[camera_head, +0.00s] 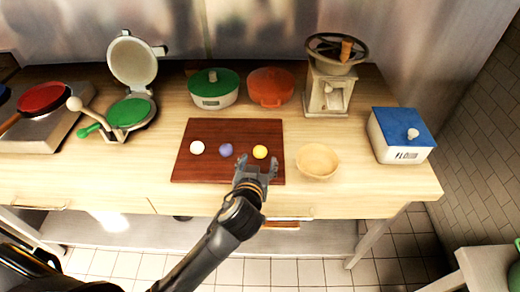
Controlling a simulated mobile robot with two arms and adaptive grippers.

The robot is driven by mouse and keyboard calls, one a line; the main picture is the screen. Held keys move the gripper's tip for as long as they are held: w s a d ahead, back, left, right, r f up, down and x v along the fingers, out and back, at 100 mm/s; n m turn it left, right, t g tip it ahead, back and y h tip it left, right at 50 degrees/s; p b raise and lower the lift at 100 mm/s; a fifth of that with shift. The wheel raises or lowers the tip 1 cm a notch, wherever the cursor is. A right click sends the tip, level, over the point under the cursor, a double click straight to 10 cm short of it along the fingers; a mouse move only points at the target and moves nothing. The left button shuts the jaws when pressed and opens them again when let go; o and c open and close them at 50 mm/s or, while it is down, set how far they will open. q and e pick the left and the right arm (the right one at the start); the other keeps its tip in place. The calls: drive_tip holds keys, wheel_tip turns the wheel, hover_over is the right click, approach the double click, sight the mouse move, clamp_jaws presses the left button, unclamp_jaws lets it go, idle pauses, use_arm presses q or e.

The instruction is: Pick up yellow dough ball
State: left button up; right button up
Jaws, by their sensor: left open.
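The yellow dough ball (260,152) sits on the dark red-brown board (189,172), on its right side. A blue-purple ball (226,150) and a white ball (197,147) lie in a row to its left. My left gripper (257,163) is open, with its fingers just in front of the yellow ball and over the board's front right part. Nothing shows between its fingers. Whether it touches the ball cannot be told. My right gripper is not in view.
An empty wooden bowl (318,163) stands close right of the board. A grinder (328,90), green-lidded pot (213,90), orange pot (270,88) and open press (131,90) stand behind. A blue-lidded box (402,136) is at the right. The counter front left is clear.

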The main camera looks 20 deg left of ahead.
sight(260, 154)
use_arm(q)
drive_tip(key=x, duration=0.5)
drive_tip(key=p+x, duration=0.1)
drive_tip(key=x, duration=0.1)
drive_tip(key=p+x, duration=0.1)
drive_tip(key=shift+w+a+f, duration=0.2)
drive_tip(key=shift+w+a, duration=0.05)
drive_tip(key=shift+a, duration=0.1)
drive_tip(key=shift+w+f, duration=0.15)
drive_tip(key=shift+w, duration=0.1)
drive_tip(key=c, duration=1)
drive_tip(key=shift+c, duration=1)
